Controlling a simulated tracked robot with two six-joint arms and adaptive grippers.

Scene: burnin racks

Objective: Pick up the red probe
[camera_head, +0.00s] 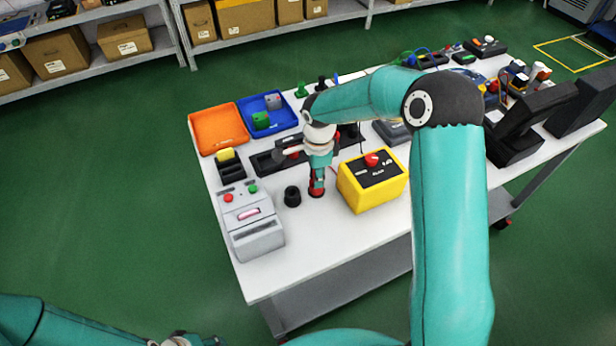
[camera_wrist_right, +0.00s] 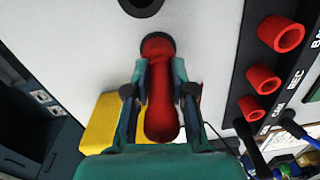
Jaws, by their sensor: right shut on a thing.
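The red probe (camera_wrist_right: 160,90) stands between the two fingers of my right gripper (camera_wrist_right: 158,75) in the wrist view. The fingers are shut on its sides, and its rounded end shows between them. In the head view, my right gripper (camera_head: 317,186) points down at the white table, between a black ring-shaped part and the yellow box. A little red shows at its fingers there, and most of the probe is hidden. I cannot tell whether the probe touches the table. My left arm shows at the bottom left, with its fingers out of frame.
The yellow box (camera_head: 370,185) is close on the right of the gripper. The black ring (camera_head: 292,195) is on its left. The table's front (camera_head: 300,262) is clear.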

